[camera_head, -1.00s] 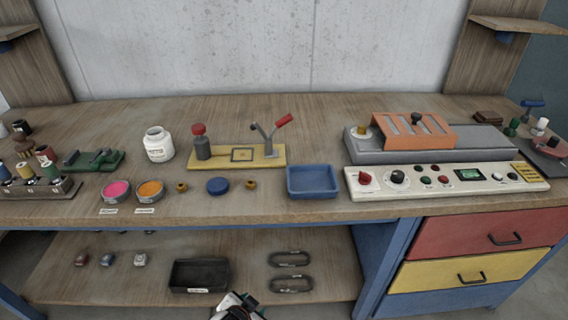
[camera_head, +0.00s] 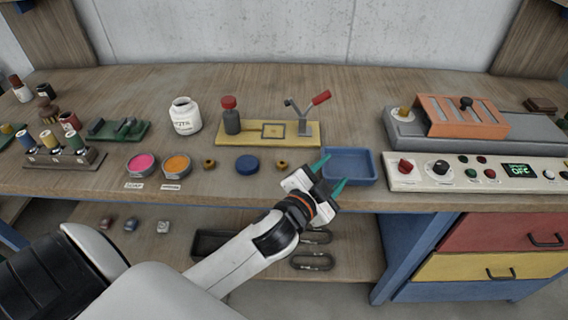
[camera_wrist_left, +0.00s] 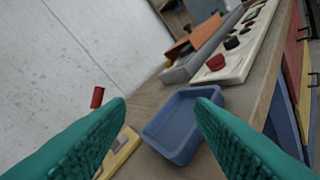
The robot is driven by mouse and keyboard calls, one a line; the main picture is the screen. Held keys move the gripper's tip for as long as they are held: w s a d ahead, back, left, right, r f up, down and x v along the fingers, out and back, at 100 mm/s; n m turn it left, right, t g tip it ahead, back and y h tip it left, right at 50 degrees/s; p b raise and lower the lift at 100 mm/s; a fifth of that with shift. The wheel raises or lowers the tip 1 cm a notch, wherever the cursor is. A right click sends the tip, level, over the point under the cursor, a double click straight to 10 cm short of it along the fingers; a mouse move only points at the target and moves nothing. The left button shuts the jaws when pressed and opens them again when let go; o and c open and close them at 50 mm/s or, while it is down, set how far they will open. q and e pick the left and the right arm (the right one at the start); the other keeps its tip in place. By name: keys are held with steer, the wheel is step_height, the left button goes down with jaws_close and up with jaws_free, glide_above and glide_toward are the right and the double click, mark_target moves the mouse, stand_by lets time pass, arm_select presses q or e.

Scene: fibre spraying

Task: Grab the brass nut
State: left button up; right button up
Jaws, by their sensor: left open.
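Two small brass nuts lie on the bench. One brass nut (camera_head: 209,164) is between the orange dish and the blue round lid (camera_head: 247,164). The other brass nut (camera_head: 282,166) is right of the lid, close to my left gripper. My left gripper (camera_head: 332,173) is open and empty, its teal fingers pointing right and up over the front edge of the blue tray (camera_head: 352,180). In the left wrist view the open fingers (camera_wrist_left: 160,120) frame the blue tray (camera_wrist_left: 178,148); no nut shows there. My right gripper is not in view.
A yellow plate (camera_head: 309,143) with a red-handled clamp stands behind the nuts. Pink and orange dishes (camera_head: 177,166) and a white jar (camera_head: 185,115) are to the left. A control panel (camera_head: 430,182) is right of the tray. The bench's front edge is close to the nuts.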

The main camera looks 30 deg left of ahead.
arm_select(q)
steer(key=w+d+r+m+t+h, duration=0.1)
steer(key=w+d+r+m+h, duration=0.2)
steer(key=d+r+m+h, duration=0.85)
steer(key=m+g+y+p, duration=0.1)
steer(key=m+g+y, duration=1.1)
steer(key=m+g, duration=0.8)
glide_above(282, 163)
steer(key=f, duration=0.4)
steer(key=f+m+t, duration=0.1)
steer(key=f, duration=0.3)
steer(key=f+t, duration=0.1)
steer(key=f, duration=0.3)
steer(key=shift+w+a+m, duration=0.2)
steer(key=shift+a+m, duration=0.05)
steer(key=shift+m, duration=0.1)
steer(key=f+p, duration=0.1)
steer(key=f, duration=0.1)
steer(key=f+p, duration=0.1)
steer(key=f, duration=0.2)
steer(key=shift+s+d+f, duration=0.15)
steer(key=shift+d+f, duration=0.05)
steer(key=shift+f, duration=0.45)
